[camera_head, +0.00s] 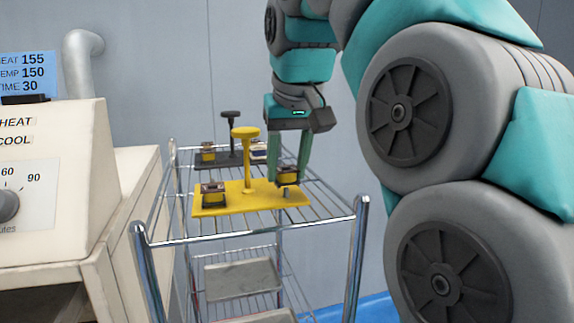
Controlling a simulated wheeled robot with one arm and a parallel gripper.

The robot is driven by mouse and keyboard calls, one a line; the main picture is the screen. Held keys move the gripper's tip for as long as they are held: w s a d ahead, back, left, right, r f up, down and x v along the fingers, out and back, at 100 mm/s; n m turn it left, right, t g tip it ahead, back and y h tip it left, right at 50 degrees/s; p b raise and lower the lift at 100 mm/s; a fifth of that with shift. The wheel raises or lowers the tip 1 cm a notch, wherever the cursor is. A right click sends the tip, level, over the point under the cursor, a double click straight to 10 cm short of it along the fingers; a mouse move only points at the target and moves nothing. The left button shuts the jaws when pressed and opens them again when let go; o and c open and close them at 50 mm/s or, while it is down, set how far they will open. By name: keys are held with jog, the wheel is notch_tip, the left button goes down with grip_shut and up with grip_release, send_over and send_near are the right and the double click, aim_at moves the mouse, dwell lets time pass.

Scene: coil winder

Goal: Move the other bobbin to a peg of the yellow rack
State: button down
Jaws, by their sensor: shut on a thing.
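The yellow rack (232,207) lies on the top wire shelf of the cart, with a yellow T-shaped post (247,160) at its middle. A bobbin (213,193) sits at the left end of the yellow rack. My gripper (288,175) points down over the right end of the yellow rack and is shut on another bobbin (287,178). A peg (286,192) shows just below this bobbin. I cannot tell whether the bobbin touches the peg. My fingers cover part of the held bobbin.
Behind stands a dark rack (231,154) with a dark post, a bobbin (208,152) on its left and another (258,150) on its right. The cart (258,233) has chrome corner posts. A beige machine (45,170) with a dial stands at left.

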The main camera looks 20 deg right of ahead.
jog(key=shift+f+b, duration=0.65)
jog(key=shift+f, duration=0.4)
jog(key=shift+c, duration=1.5)
grip_release()
jog(key=shift+r, duration=0.15)
jog(key=shift+p+v, duration=0.4)
jog(key=shift+v, duration=0.9)
jog(key=shift+s+r, duration=0.1)
jog(key=shift+s, duration=0.2)
jog(key=s, duration=1.1)
jog(key=shift+s+a, duration=0.15)
jog(key=shift+s, duration=0.15)
